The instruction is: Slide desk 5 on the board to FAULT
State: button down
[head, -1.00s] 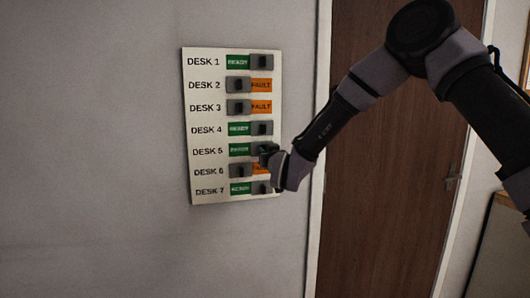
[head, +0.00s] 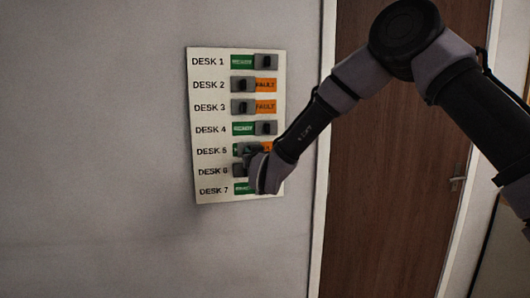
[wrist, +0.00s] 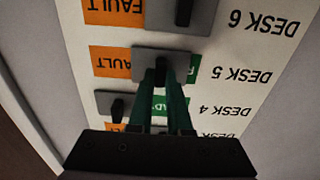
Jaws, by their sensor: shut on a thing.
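The white board (head: 212,188) hangs on the wall with rows DESK 1 to DESK 7. The desk 5 slider (wrist: 148,58) is a grey plate with a dark knob. It sits towards the left of its row in the head view. Orange FAULT (wrist: 110,62) shows on one side of it, and a thin strip of green (wrist: 194,66) still shows on the other. My gripper (wrist: 161,72) is shut on the desk 5 knob. In the head view my gripper (head: 250,150) hides part of rows 5, 6 and 7. The wrist view is upside down.
The desk 6 slider (wrist: 190,14) and the desk 4 slider (wrist: 118,105) lie close on either side of my fingers. Desks 2 and 3 show FAULT; desks 1 and 4 show READY. A brown door (head: 385,190) stands right of the board. Bare wall is at left.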

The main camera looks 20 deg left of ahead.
jog(key=shift+s+a, duration=0.6)
jog(key=shift+a, duration=0.25)
jog(key=c, duration=0.8)
grip_release()
jog(key=shift+a, duration=0.1)
jog(key=shift+c, duration=0.2)
jog(key=v, duration=1.1)
